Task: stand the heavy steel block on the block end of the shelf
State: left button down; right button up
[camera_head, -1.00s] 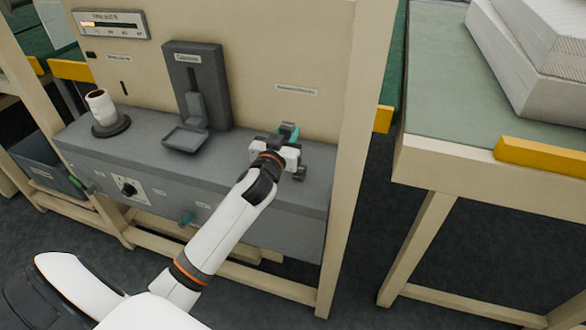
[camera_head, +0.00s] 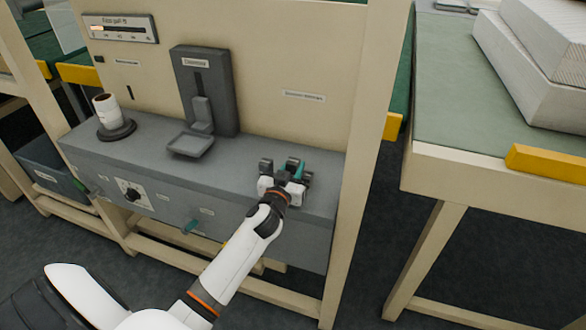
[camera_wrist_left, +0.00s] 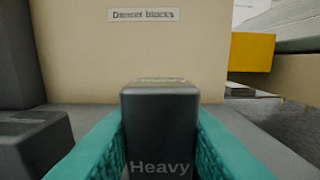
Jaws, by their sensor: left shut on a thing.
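The heavy steel block (camera_wrist_left: 160,125) is dark grey and marked "Heavy". It stands upright between the teal fingers of my left gripper (camera_head: 288,171) in the left wrist view, and my left gripper is shut on it. In the head view the gripper is over the right end of the grey shelf (camera_head: 232,168), below a small label (camera_head: 303,96). That label reads "Dancer blocks" in the wrist view (camera_wrist_left: 144,15). The block's underside is hidden, so I cannot tell whether it touches the shelf. My right gripper is not in view.
Another dark block (camera_wrist_left: 35,140) stands close on the left, also in the head view (camera_head: 265,166). A dark upright holder (camera_head: 205,90) and a white roll on a round base (camera_head: 107,112) are farther left. A beige post (camera_head: 363,130) bounds the shelf's right end.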

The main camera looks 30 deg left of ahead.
pick_arm(q)
jog(key=c, duration=1.1)
grip_release()
jog(key=shift+f, duration=0.1)
jog(key=shift+s+r, duration=0.1)
jog(key=shift+r, duration=0.1)
jog(key=v, duration=1.2)
